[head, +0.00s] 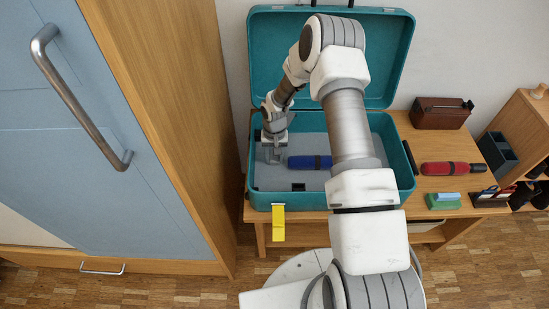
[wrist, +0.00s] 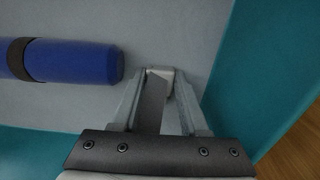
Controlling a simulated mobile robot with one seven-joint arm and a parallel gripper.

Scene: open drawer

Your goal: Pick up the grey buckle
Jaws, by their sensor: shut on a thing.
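The grey buckle (wrist: 160,71) shows in the wrist view as a small pale piece between my fingertips; most of it is hidden by the fingers. My gripper (wrist: 160,82) is shut on it. In the head view my gripper (head: 273,158) points down inside the open teal case (head: 258,201), near its left wall. The buckle is too small to make out there. I cannot tell whether it touches the grey floor of the case.
A small black item (head: 298,187) lies near the front wall. The raised lid (head: 270,60) stands behind; a cabinet (head: 165,110) is close on the left.

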